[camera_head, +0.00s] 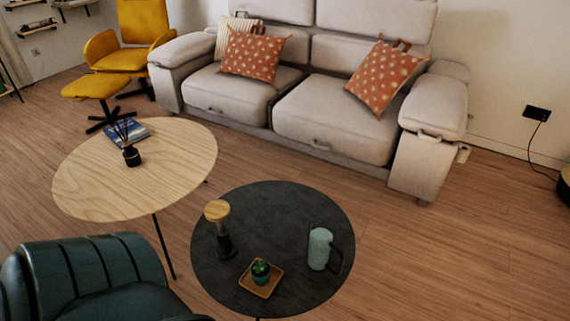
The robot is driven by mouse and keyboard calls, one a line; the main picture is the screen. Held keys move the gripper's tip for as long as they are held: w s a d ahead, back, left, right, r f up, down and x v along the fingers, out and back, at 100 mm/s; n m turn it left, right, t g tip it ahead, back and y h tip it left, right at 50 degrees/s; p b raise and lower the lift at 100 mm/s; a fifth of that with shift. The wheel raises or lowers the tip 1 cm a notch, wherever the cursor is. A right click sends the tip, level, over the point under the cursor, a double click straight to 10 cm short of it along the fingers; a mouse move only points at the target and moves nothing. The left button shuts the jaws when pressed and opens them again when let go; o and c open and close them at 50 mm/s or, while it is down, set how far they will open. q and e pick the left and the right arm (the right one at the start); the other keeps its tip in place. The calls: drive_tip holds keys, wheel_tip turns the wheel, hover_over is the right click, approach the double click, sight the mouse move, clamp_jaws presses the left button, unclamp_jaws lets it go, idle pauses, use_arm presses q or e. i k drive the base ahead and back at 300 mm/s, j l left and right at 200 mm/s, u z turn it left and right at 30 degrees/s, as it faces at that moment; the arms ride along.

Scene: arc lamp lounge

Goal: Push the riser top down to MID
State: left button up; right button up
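I cannot make out a MID mark, and I cannot tell which thing is the riser. Two round tops show. The light wooden top (95,188) is at the left, on thin dark legs. The dark grey top (290,215) is at the lower middle, and its support is almost all hidden beneath it. A dark item with a round wooden cap (217,210) stands upright on the left part of the dark top. Neither of my grippers is in view.
A green mug (320,248) and a small plant (261,271) on a wooden tray (247,281) stand on the dark top. A book (128,132) and reed diffuser (132,156) are on the wooden top. A green armchair (85,270), sofa (335,120) and yellow chair (120,57) surround them.

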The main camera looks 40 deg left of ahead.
sight(216, 211)
drive_tip(key=u, duration=1.9)
